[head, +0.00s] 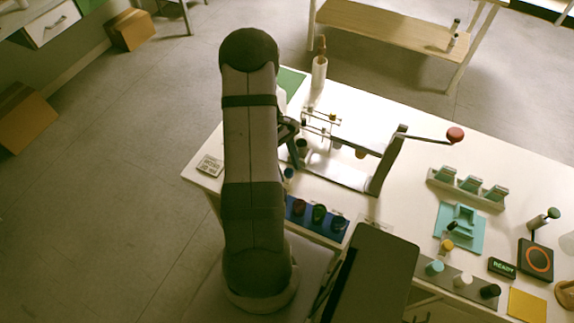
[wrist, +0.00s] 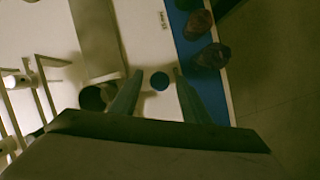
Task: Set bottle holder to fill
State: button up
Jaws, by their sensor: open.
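My gripper (head: 291,150) is over the left part of the white table. A teal holder (head: 464,213) sits on a teal mat at the right of the table. No label shows which part is the bottle holder or what marks fill.
A metal frame (head: 345,172) with a red-knobbed lever (head: 455,135) stands right of my gripper. A blue strip (head: 298,219) with dark-topped bottles (head: 319,213) lies at the near edge. A READY display (head: 502,268) and a black pad with an orange ring (head: 537,262) are at right.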

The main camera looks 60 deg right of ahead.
grip_shut()
jog(key=shift+w, duration=1.95)
grip_release()
jog(key=shift+r, duration=0.1)
jog(key=b+v, duration=0.2)
jog(key=v, duration=0.5)
jog(key=shift+r, duration=0.1)
